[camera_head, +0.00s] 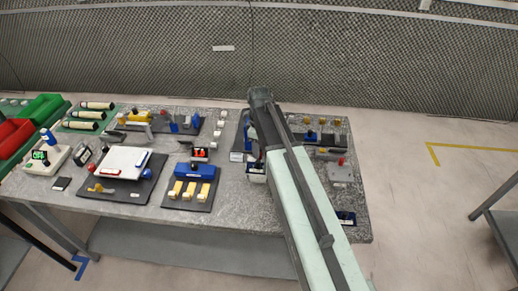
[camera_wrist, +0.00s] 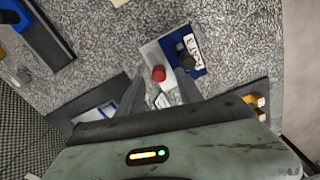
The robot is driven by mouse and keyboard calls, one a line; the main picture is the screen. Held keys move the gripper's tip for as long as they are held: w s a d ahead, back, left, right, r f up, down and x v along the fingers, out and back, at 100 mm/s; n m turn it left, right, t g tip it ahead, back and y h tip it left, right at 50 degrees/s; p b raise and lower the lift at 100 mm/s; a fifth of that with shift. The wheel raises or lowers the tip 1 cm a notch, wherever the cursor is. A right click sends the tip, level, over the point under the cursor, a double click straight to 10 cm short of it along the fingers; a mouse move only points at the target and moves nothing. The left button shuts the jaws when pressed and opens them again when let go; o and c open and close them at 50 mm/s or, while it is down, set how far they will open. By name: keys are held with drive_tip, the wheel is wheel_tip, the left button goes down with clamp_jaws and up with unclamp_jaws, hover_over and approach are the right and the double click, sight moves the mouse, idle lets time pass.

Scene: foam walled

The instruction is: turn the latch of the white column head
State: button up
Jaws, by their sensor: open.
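In the wrist view a small white plate (camera_wrist: 160,62) carries a round red knob (camera_wrist: 158,73). Against its right edge sits a blue block (camera_wrist: 186,52) with a dark knob and a white label. My gripper (camera_wrist: 162,98) is open. Its dark fingers stand on either side below the red knob, with nothing clearly held between them. I cannot tell for sure which part is the white column head or its latch. In the head view a pale grey plate with a red knob (camera_head: 341,161) lies right of my arm. My fingertips cannot be made out there.
The speckled table (camera_head: 240,205) holds several dark mats with fixtures, including a white box (camera_head: 122,162) and a blue block with yellow tabs (camera_head: 194,171). Green and red bins (camera_head: 40,108) stand at far left. A mesh wall rises behind. Bare tabletop lies at the front.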

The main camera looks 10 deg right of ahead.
wheel_tip(320, 180, up, 5)
drive_tip(key=p, duration=0.4)
drive_tip(key=shift+r, duration=0.2)
drive_tip(key=shift+f, duration=0.1)
drive_tip(key=shift+f+b, duration=0.4)
drive_tip(key=shift+b, duration=0.05)
drive_tip(key=shift+s+f+b, duration=0.3)
drive_tip(key=shift+f+b, duration=0.45)
drive_tip(key=shift+m, duration=0.8)
drive_tip(key=s+f+b, duration=0.1)
drive_tip(key=s, duration=0.1)
drive_tip(key=s+f+b, duration=0.1)
drive_tip(key=s, duration=0.1)
drive_tip(key=s+f+b, duration=0.1)
drive_tip(key=s, duration=0.1)
drive_tip(key=shift+s+d+f, duration=0.15)
drive_tip(key=shift+d, duration=0.1)
drive_tip(key=s+m+b, duration=0.1)
drive_tip(key=s+m, duration=0.6)
drive_tip(key=m, duration=0.3)
drive_tip(key=shift+s+f, duration=0.4)
